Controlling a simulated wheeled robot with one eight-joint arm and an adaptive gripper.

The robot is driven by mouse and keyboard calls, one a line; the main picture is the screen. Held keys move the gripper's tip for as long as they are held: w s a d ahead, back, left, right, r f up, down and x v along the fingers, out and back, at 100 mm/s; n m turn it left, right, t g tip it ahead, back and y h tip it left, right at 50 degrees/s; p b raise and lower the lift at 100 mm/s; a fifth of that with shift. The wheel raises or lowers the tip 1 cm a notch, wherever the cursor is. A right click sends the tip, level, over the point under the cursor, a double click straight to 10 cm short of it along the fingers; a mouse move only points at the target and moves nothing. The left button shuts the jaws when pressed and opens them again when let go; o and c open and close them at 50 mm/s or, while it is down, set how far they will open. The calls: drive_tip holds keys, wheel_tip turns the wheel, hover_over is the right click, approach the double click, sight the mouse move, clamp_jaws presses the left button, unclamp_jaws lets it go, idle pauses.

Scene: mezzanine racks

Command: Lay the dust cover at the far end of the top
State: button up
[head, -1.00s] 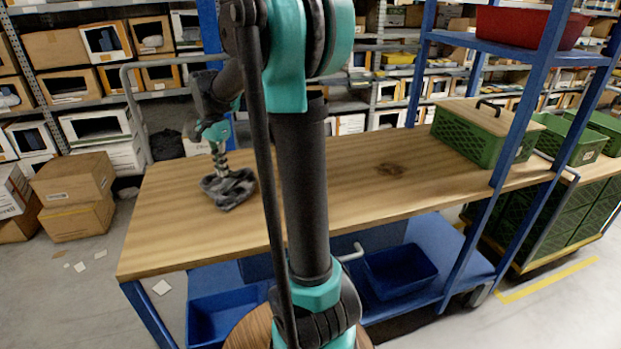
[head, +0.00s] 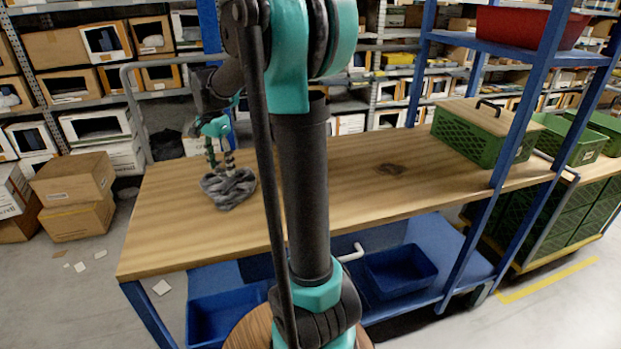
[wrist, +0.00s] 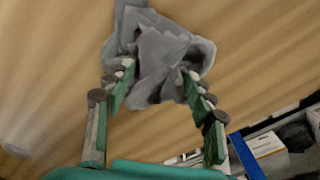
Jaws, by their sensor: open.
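The dust cover is a crumpled dark grey cloth (head: 228,188) lying on the left end of the wooden top (head: 330,185). My gripper (head: 219,164) is directly above it, pointing down with its fingers apart. In the wrist view the grey cloth (wrist: 160,58) is bunched up beyond and between the fingertips. My gripper (wrist: 155,85) is open there, its two green fingers on either side of the cloth's near part. I cannot tell whether the fingertips touch the cloth. My arm hides part of the middle of the top.
A green crate with a wooden lid (head: 485,130) stands at the right end of the top, by blue rack posts. A red bin (head: 530,25) is on the shelf above. Blue bins (head: 400,270) sit below.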

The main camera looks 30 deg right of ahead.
wheel_tip(320, 180, up, 11)
idle(0.3)
drive_tip(key=shift+s+f, duration=0.1)
drive_tip(key=shift+s, duration=0.05)
idle(0.3)
